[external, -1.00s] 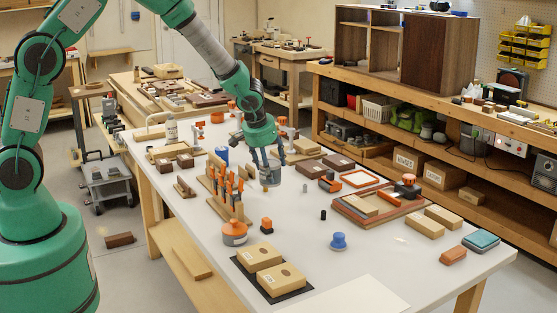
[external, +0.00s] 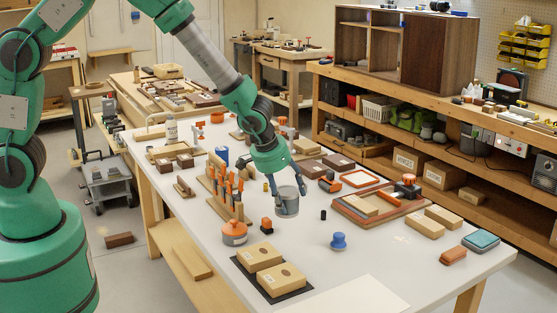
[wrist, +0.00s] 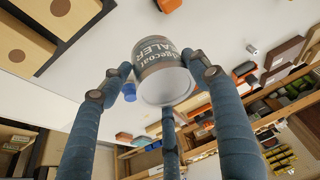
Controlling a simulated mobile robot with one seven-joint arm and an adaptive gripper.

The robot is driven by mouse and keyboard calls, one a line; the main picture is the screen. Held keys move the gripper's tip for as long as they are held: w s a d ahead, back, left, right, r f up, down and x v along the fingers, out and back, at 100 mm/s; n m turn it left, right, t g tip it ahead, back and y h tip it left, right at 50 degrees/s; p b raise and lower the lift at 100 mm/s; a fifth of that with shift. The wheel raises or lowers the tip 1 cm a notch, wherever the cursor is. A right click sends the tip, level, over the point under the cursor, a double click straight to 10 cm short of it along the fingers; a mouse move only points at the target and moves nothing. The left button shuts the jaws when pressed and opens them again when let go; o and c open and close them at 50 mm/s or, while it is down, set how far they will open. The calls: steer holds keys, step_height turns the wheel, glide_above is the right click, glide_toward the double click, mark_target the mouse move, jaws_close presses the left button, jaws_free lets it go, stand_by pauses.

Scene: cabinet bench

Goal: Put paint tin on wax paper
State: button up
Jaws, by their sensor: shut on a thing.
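The paint tin (external: 287,203) is a small grey can. My gripper (external: 286,190) is shut on it over the middle of the white bench top. In the wrist view the tin (wrist: 158,62) sits between my blue-grey fingers, tilted, with part of a label reading "SEALER" showing. How far its base is from the bench top I cannot tell. The wax paper (external: 355,298) is a pale sheet lying flat at the bench's front edge, cut off by the frame bottom. The tin is apart from it, farther back.
Two wooden boxes on a black mat (external: 246,268) lie left of the paper. An orange-topped jar (external: 234,233), a small orange-and-black block (external: 266,226) and a blue knob (external: 338,242) stand between. A chisel rack (external: 224,195) is left of my gripper. The bench around the blue knob is mostly clear.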

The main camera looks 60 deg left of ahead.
steer(key=s+d+f+m+h, duration=0.1)
steer(key=s+d+m, duration=0.2)
steer(key=s+d, duration=0.7)
steer(key=s+d+f+m+h+p, duration=0.1)
steer(key=s+d+f+m, duration=0.1)
steer(key=s+d, duration=0.8)
steer(key=d+m, duration=0.1)
steer(key=d, duration=0.5)
steer(key=shift+s+f+m+h, duration=0.25)
steer(key=shift+m+h, duration=0.05)
steer(key=shift+m, duration=0.1)
steer(key=w+d+f+p, duration=0.1)
steer(key=w+d, duration=0.8)
steer(key=w, duration=0.3)
steer(key=shift+w+d+f, duration=0.25)
steer(key=shift+w, duration=0.15)
steer(key=shift+f+b, duration=0.4)
steer(key=shift+f, duration=1.35)
steer(key=shift+f, duration=0.1)
